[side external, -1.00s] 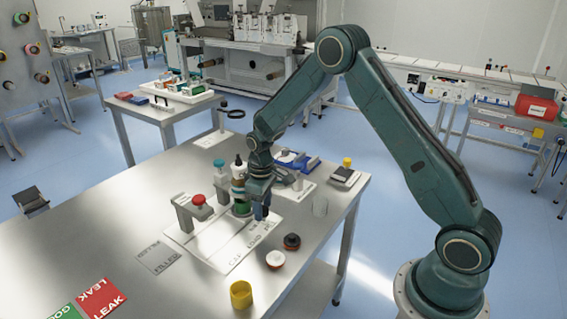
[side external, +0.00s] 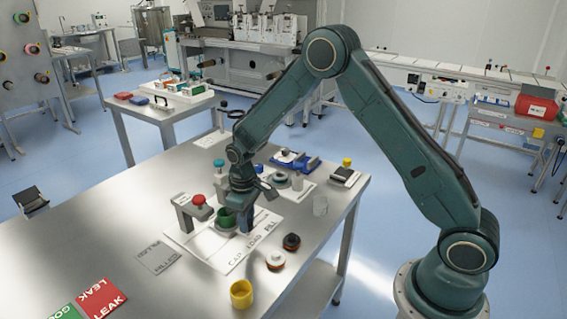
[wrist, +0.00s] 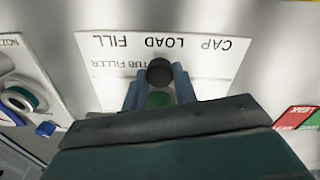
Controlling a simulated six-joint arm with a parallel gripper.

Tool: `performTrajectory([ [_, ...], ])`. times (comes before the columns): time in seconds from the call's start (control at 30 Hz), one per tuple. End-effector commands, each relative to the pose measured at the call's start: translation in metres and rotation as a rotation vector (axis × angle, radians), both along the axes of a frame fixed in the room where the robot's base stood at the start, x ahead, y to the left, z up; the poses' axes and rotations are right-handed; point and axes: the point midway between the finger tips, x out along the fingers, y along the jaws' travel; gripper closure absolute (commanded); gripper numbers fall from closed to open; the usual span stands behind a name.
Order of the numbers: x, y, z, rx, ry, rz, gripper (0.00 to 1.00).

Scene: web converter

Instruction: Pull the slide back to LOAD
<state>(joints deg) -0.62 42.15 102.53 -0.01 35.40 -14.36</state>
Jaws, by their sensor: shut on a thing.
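My gripper (side external: 244,216) points down over the tub filler plate (side external: 207,252) in the side view. In the wrist view its two blue-grey fingers (wrist: 160,84) stand either side of a dark round knob (wrist: 160,71), which I take to be the slide's handle. The gripper is shut on it. A green round holder (side external: 226,218) sits just left of the fingers in the side view; green also shows between the fingers in the wrist view (wrist: 158,99). The plate is lettered CAP, LOAD and FILL. The slide's exact position against LOAD is hard to tell.
A grey bracket with a red knob (side external: 198,200) stands close left of the holder. A teal-topped post (side external: 219,163) is behind.

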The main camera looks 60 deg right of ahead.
Motion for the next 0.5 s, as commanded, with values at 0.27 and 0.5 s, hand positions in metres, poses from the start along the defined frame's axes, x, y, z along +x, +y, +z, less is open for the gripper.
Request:
performTrajectory([
  [0.27, 0.0007, 0.0056, 0.0006, 0.001, -0.004, 0.001, 1.00],
  [0.5, 0.0006, 0.0052, 0.0005, 0.000, -0.003, 0.000, 0.50],
])
